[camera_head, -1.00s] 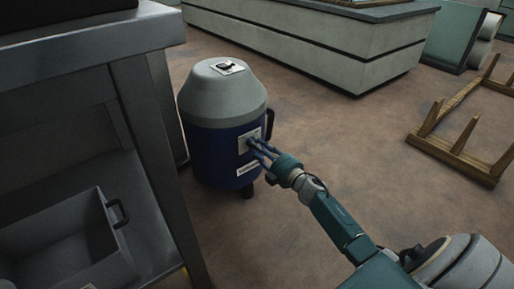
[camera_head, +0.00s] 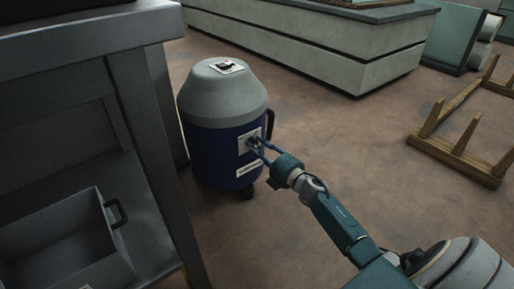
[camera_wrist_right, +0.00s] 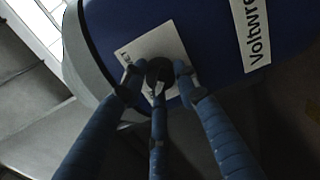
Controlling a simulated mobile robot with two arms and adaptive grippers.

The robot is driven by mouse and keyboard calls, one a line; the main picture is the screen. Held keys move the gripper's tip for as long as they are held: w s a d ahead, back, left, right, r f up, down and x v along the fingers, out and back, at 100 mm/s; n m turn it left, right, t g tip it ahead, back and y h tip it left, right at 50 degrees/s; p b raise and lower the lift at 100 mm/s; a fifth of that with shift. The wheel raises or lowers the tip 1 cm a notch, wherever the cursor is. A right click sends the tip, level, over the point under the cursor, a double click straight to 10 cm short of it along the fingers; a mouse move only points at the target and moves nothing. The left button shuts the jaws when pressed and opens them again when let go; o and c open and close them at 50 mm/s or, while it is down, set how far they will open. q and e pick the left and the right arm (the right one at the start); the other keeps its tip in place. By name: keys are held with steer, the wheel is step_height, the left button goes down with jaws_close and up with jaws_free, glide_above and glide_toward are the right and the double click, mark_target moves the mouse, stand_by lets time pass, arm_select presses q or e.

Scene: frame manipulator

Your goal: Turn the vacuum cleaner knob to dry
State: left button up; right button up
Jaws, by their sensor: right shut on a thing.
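The vacuum cleaner (camera_head: 222,152) is a dark blue drum with a grey domed top, standing upright on the floor left of centre. A pale plate (camera_head: 245,141) on its side carries a dark round knob. In the right wrist view the knob (camera_wrist_right: 158,70) sits on the plate (camera_wrist_right: 140,52), whose small lettering I cannot read fully. My right gripper (camera_head: 257,144) reaches it from the right, its blue fingers closed around the knob. The fingers (camera_wrist_right: 157,82) partly hide the knob and plate, so its pointing direction is unclear. My left gripper is not in view.
A grey metal table (camera_head: 137,95) stands close left of the vacuum, with an open grey bin (camera_head: 112,262) on its lower shelf. A long counter (camera_head: 330,45) is behind. A wooden frame (camera_head: 455,160) lies at right.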

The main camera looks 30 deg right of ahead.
steer(key=shift+d+f, duration=0.1)
steer(key=shift+d, duration=0.2)
steer(key=o, duration=1.2)
steer(key=shift+c, duration=0.2)
steer(key=s, duration=1.2)
steer(key=shift+d, duration=0.4)
